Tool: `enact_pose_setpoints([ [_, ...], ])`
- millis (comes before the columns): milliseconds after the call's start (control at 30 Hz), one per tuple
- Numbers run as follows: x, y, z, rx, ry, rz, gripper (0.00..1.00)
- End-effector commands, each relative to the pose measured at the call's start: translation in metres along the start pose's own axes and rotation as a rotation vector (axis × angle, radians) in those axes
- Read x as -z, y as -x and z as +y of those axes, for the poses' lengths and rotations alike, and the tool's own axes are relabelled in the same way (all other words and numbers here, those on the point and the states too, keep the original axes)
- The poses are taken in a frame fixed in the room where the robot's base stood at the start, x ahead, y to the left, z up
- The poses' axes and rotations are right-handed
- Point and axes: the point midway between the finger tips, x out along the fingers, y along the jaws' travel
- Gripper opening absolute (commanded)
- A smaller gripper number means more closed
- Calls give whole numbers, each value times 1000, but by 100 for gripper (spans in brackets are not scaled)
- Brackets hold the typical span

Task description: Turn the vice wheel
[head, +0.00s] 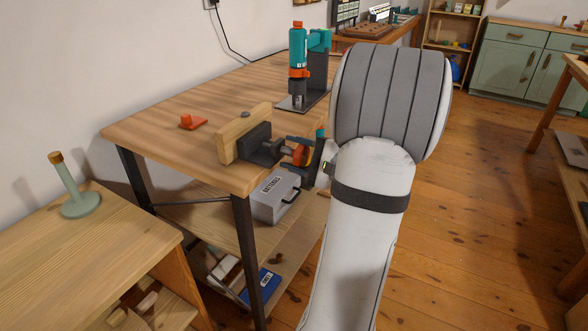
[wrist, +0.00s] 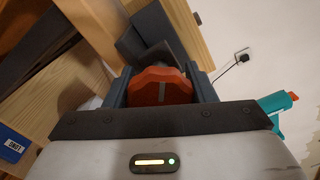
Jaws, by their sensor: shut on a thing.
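The vice (head: 260,146) is fixed at the corner edge of the wooden workbench (head: 190,98), with a dark body and a wooden jaw block (head: 236,137). Its orange-red wheel (head: 301,155) faces my arm. My gripper (head: 303,152) reaches it from the right and is shut on it. In the wrist view the wheel (wrist: 160,88), with a grey stripe down its face, sits between my two dark fingers (wrist: 160,84). The vice's dark screw and body (wrist: 150,40) show behind it. My arm hides part of the bench's right side in the head view.
A teal and orange press (head: 298,60) stands on the bench, with a small orange piece (head: 190,121) to its left. A grey case (head: 275,197) rests on the shelf below. A lower table (head: 85,255) with a green peg stand (head: 78,195) is at left. Wooden floor is free at right.

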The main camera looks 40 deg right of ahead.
Motion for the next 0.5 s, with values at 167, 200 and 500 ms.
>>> enact_pose_setpoints([
  [167,3,0,7,-1,142,-1,28],
  [200,2,0,6,-1,170,-1,28],
  [500,1,0,4,-2,311,-1,28],
])
